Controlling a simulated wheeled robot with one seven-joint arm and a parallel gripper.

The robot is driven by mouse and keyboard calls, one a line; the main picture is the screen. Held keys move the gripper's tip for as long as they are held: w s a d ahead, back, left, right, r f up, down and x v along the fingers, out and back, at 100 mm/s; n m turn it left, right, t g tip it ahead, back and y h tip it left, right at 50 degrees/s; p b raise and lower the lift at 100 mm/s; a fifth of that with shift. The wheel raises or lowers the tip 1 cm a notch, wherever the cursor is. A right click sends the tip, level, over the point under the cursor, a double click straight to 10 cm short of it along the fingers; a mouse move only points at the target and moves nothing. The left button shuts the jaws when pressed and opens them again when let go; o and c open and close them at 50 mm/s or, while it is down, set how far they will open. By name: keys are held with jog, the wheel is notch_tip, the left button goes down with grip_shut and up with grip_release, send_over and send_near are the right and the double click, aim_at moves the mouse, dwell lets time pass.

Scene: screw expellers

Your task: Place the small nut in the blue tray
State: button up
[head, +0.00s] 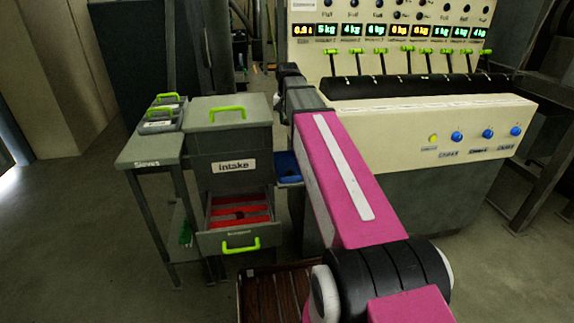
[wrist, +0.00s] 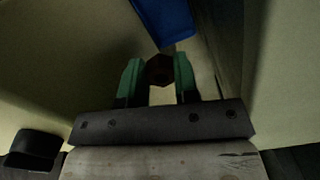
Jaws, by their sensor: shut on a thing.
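In the wrist view, my gripper (wrist: 159,75) has its two green fingers shut on a small dark brown nut (wrist: 159,70). The nut sits between the fingertips, with nothing visible directly beneath it. The blue tray (wrist: 165,20) shows at the top of the wrist view, just beyond the fingertips and cut off by the frame edge. In the head view, part of the blue tray (head: 288,166) shows between the intake cabinet and my pink arm. My gripper and the nut are hidden behind my arm there.
The grey intake cabinet (head: 228,140) stands left of the tray, with its lower drawer (head: 238,211) pulled open and red inside. A small table (head: 150,150) holds sieves at the left. A cream control console (head: 430,115) with levers and knobs stands to the right.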

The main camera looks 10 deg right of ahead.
aim_at(287, 169)
notch_tip(287, 169, down, 20)
jog(key=shift+f, duration=0.15)
dwell(0.6)
jog(key=shift+f, duration=0.15)
jog(key=o, duration=0.9)
notch_tip(287, 169, up, 12)
dwell(0.3)
